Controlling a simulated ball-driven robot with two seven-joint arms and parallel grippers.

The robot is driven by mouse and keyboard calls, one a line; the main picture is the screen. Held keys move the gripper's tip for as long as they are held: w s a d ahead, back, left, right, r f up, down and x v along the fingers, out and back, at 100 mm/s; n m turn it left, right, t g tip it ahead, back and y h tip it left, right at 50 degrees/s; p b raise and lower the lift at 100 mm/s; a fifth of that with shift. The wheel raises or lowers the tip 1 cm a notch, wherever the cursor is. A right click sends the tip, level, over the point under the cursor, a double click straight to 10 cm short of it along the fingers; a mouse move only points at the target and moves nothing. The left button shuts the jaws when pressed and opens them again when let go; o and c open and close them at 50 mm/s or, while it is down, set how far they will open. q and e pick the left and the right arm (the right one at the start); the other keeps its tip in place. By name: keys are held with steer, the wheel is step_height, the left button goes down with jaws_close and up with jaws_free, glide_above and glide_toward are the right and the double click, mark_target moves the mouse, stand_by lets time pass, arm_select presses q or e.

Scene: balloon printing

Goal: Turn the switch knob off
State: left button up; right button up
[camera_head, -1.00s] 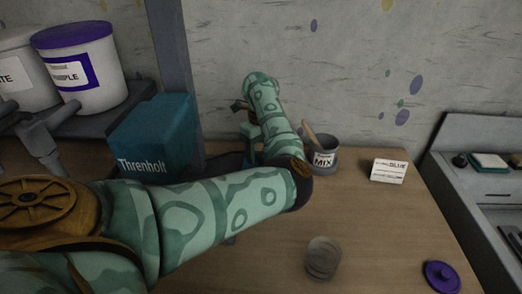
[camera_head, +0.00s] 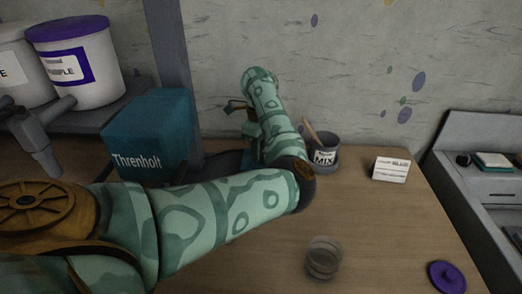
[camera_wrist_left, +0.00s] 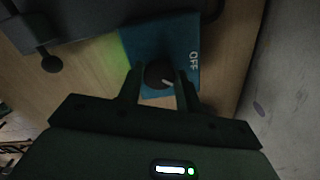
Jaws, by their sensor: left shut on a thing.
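In the left wrist view the switch knob (camera_wrist_left: 159,75) is a dark round knob with a pale pointer line. It sits on a blue panel (camera_wrist_left: 180,40) with "OFF" printed to the right of the knob. The pointer slants toward the lower right. My left gripper (camera_wrist_left: 160,84) has one finger on each side of the knob and is shut on it. In the head view my left arm reaches over the table, and its hand, by the blue Threnholt machine (camera_head: 150,135), is mostly hidden behind the arm, as is the knob. My right gripper is not in view.
A grey MIX cup (camera_head: 323,156) with a wooden stick stands right of my arm, with a white card (camera_head: 390,169) beyond it. A clear glass (camera_head: 323,258) and a purple lid (camera_head: 446,277) are at the front right. White buckets (camera_head: 80,65) stand on a shelf at left.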

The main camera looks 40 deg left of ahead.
arm_select(q)
steer(key=n+b, duration=0.2)
steer(key=n, duration=0.3)
steer(key=shift+f, duration=0.1)
steer(key=shift+n+b, duration=0.75)
steer(key=shift+n, duration=0.45)
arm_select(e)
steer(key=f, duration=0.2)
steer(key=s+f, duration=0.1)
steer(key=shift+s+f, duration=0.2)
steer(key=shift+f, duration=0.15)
arm_select(q)
steer(key=shift+d+n, duration=0.1)
steer(key=shift+n, duration=0.2)
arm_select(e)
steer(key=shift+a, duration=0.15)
arm_select(q)
steer(key=o, duration=1)
step_height(320, 180, up, 17)
steer(key=p, duration=0.5)
steer(key=shift+f, duration=0.2)
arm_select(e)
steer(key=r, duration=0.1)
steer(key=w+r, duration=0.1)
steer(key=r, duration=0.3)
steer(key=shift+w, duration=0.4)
